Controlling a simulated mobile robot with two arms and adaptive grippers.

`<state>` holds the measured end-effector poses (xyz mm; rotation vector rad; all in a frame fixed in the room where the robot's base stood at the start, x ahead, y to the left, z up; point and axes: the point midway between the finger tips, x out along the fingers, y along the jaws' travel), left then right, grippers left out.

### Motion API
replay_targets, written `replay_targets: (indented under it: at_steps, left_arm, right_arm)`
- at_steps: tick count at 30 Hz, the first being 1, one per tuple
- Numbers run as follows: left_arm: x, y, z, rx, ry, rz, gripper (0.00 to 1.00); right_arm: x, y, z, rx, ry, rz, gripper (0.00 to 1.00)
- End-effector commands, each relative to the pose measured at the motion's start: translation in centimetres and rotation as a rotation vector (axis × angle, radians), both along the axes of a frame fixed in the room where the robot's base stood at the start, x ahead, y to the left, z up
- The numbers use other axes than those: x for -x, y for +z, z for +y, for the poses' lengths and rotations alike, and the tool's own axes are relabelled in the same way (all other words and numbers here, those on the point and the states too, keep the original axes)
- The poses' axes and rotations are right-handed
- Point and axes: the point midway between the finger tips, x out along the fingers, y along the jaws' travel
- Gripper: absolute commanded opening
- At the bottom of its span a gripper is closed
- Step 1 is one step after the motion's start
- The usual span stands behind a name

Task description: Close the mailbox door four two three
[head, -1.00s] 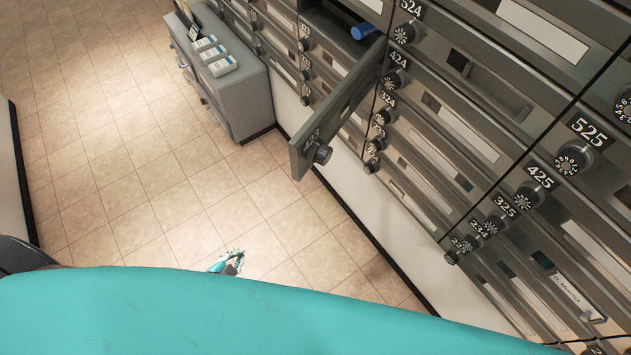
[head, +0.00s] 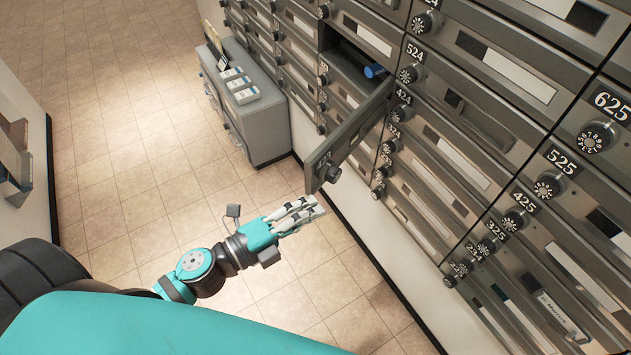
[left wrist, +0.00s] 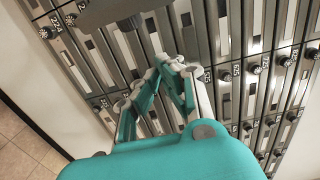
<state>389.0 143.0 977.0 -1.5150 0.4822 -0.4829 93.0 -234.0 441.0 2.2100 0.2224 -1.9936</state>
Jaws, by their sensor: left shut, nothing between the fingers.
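The mailbox door 423 (head: 350,135) stands swung out from the wall of boxes, with its round knob near its free end. Its number plate is not readable now. Its compartment (head: 345,45) is open, and a blue cylinder (head: 375,71) lies in it. My left gripper (head: 314,206) is shut and empty, just below the free end of the door in the head view. I cannot tell whether it touches the door. In the left wrist view its closed fingers (left wrist: 167,66) point toward the mailbox fronts. My right gripper is not in view.
A grey cabinet (head: 262,128) with white boxes (head: 240,84) on top stands against the wall behind the door. Closed mailboxes with dials fill the right side. The tiled floor (head: 130,150) to the left is clear.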

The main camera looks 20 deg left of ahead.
Motion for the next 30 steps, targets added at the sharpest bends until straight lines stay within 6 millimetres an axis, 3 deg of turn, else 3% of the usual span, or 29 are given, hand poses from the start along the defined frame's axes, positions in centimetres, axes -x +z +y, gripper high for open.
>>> replay_targets:
  at_steps: [1,8,10,15,30]
  left_arm:
    - [-1.0,0.7,-0.6,0.001,-0.001,-0.004,0.0]
    - [-4.8,0.6,-3.3,0.002,0.001,-0.002,0.0]
    - [-4.9,0.0,-1.7,-0.001,0.005,0.003,0.0]
    - [-5.4,0.0,0.1,0.0,0.003,0.003,0.0]
    - [-5.5,-0.1,0.8,0.002,0.0,0.001,0.0]
  right_arm:
    - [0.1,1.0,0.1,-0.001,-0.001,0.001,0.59]
    - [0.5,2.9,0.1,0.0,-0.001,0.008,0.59]
    - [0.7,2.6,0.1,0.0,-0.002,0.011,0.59]
    - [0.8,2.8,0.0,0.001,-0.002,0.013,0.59]
    - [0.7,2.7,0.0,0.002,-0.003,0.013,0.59]
